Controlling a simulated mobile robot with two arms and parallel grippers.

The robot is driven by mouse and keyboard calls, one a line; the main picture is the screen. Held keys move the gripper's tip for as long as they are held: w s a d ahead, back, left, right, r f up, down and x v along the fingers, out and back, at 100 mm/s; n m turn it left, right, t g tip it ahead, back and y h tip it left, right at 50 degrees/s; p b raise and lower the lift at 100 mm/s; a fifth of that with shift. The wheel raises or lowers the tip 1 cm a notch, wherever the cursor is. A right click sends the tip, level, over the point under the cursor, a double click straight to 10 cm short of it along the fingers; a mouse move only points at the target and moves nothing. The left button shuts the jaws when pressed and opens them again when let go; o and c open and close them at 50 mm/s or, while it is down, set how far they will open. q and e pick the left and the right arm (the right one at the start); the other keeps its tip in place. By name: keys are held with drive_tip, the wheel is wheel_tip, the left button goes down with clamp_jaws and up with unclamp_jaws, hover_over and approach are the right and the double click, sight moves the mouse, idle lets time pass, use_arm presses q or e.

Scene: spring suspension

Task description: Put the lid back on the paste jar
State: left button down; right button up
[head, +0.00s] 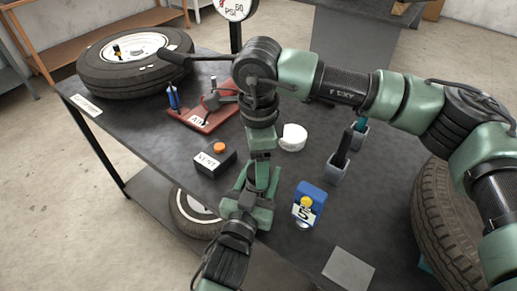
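A short white round container (293,138) stands on the dark table right of my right wrist. It looks like the paste jar, but I cannot tell whether its top is a lid or where a separate lid is. My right arm crosses from the right and hangs down, with its gripper (261,172) over the middle of the table. My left arm comes up from the bottom edge, with its gripper (254,190) just below the right one. The two grippers overlap in this view, so their fingertips and anything between them are hard to make out.
A black box with an orange button (219,148) sits left of the grippers, and a blue box (308,204) to their right. A red tray (196,118), tool holders (336,174), a tyre (130,75) and a grey square (348,268) also take up room.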

drive_tip(key=shift+f, duration=0.55)
clamp_jaws()
drive_tip(key=shift+o, duration=0.7)
unclamp_jaws()
